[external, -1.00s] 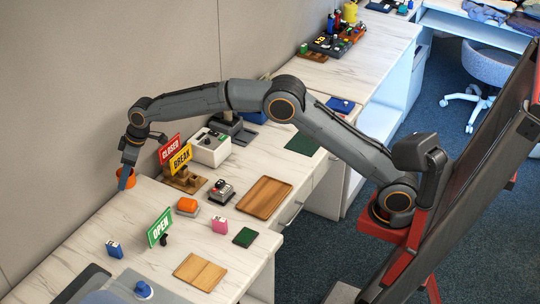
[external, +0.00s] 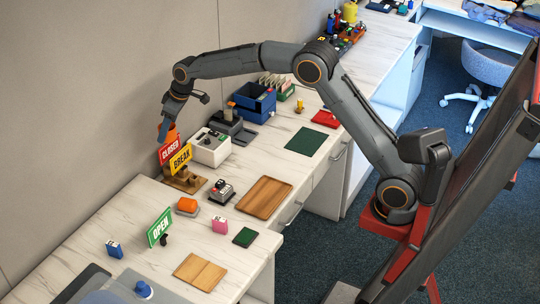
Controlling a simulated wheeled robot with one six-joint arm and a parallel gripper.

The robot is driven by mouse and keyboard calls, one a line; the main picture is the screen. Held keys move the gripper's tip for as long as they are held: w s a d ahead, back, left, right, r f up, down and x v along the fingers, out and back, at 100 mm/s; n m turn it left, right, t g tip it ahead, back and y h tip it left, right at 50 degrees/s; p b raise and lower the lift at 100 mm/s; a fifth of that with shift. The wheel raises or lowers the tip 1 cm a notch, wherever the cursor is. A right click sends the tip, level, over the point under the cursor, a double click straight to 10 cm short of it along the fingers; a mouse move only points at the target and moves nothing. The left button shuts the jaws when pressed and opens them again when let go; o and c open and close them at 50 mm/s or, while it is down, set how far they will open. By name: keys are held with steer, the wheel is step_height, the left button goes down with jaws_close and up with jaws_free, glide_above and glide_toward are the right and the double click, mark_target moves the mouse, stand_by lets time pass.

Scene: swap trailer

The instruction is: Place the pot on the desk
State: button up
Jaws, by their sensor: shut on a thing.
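The orange pot (external: 172,132) is at the back left of the desk (external: 125,215), close to the wall. My gripper (external: 163,132) points down at it and is shut on it. The pot is partly hidden behind a red CLOSED sign (external: 171,151), and it appears raised above the desk top. I cannot see its base clearly.
A yellow BREAK sign (external: 181,159) stands on a wooden base beside the CLOSED sign. A white box (external: 210,147), a wooden tray (external: 264,195), a green OPEN sign (external: 159,227) and an orange roll (external: 187,205) are nearby.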

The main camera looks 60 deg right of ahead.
steer(key=s+d+m+h+p, duration=0.1)
steer(key=s+d, duration=0.3)
steer(key=d, duration=0.4)
steer(key=s+d+m, duration=0.1)
steer(key=s+d, duration=0.2)
steer(key=d, duration=0.5)
steer(key=m+p, duration=0.1)
steer(key=m, duration=0.1)
glide_above(249, 163)
steer(key=s, duration=0.1)
steer(key=shift+m+h, duration=0.3)
steer(key=shift+h, duration=0.1)
steer(key=f, duration=1.8)
steer(key=shift+s+f+p, duration=0.3)
steer(key=shift+f+p, duration=0.05)
steer(key=shift+p, duration=0.05)
steer(key=shift+f+b, duration=0.35)
steer(key=shift+f, duration=1.95)
steer(key=shift+f, duration=0.1)
steer(key=o, duration=0.6)
steer(key=shift+f, duration=0.1)
steer(key=o, duration=0.4)
steer(key=shift+r, duration=0.2)
